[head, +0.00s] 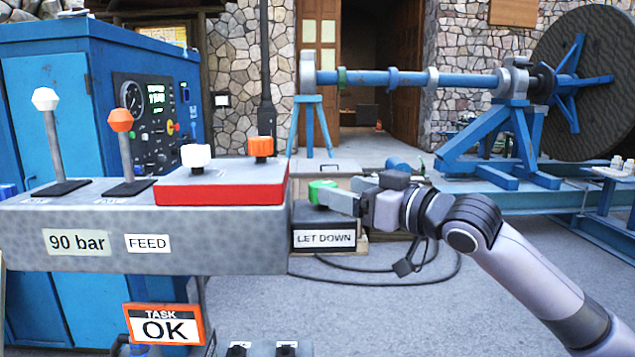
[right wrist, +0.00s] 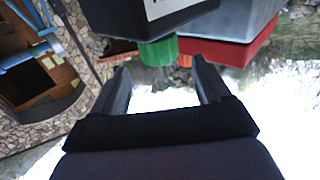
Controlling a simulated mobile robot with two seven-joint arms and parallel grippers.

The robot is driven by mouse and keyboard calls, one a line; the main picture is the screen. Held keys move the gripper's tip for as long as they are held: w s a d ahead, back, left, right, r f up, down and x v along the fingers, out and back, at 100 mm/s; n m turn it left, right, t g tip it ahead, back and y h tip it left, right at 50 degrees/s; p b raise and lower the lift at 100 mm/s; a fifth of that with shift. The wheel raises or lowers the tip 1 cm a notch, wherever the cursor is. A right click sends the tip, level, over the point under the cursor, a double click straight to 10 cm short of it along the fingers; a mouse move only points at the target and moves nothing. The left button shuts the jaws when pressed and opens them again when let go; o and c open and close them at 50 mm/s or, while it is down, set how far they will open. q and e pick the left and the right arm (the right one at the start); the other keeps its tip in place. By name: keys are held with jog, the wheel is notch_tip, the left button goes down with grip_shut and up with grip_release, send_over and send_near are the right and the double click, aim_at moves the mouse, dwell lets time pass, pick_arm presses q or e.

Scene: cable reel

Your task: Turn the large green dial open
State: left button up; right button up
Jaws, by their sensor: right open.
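The green dial (head: 318,190) stands on the black LET DOWN box (head: 322,239) in the head view, partly hidden by my right gripper (head: 345,201). My right arm comes in from the right, and its fingers are at the dial. In the right wrist view the fingers of my right gripper (right wrist: 160,70) are spread apart. My left gripper is not in view.
A grey console (head: 200,245) with a white-topped lever (head: 45,99), an orange-topped lever (head: 121,120) and a red block (head: 222,192) with white and orange knobs is left of the dial. A cable (head: 385,270) lies on the ground behind. The blue reel stand (head: 490,150) is farther back.

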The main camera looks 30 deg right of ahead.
aim_at(331, 185)
jog(key=p+x, duration=0.1)
jog(key=x, duration=0.3)
jog(key=shift+w+r, duration=0.1)
jog(key=shift+p+x, duration=0.45)
jog(key=shift+x, duration=0.45)
jog(key=c, duration=0.9)
